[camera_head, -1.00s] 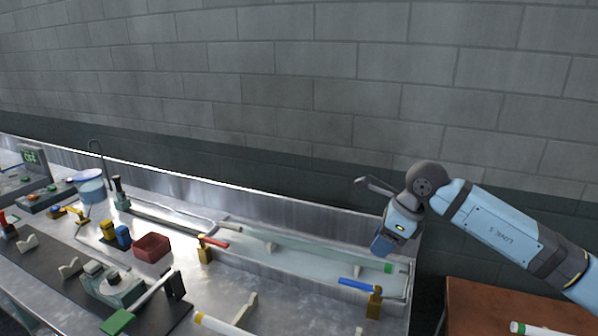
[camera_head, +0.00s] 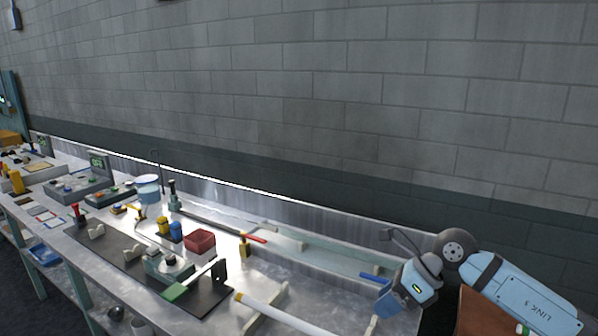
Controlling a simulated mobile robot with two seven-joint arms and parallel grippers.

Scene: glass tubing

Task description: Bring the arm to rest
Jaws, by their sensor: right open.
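My right arm comes in from the lower right, over the right end of the metal bench (camera_head: 292,290). My right gripper (camera_head: 387,303) hangs at the end of the pale blue wrist, pointing down at the bench's right end. It is open, and I see nothing held in it. Its fingertips are small here and partly hidden by the wrist. My left arm and left gripper are not in view.
A long shallow trough (camera_head: 320,257) runs along the bench's back, with a blue-handled valve (camera_head: 375,278) close to my right gripper. A white tube (camera_head: 285,315) lies in front. A red bin (camera_head: 200,242) stands further left. A brown surface (camera_head: 478,314) is at lower right.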

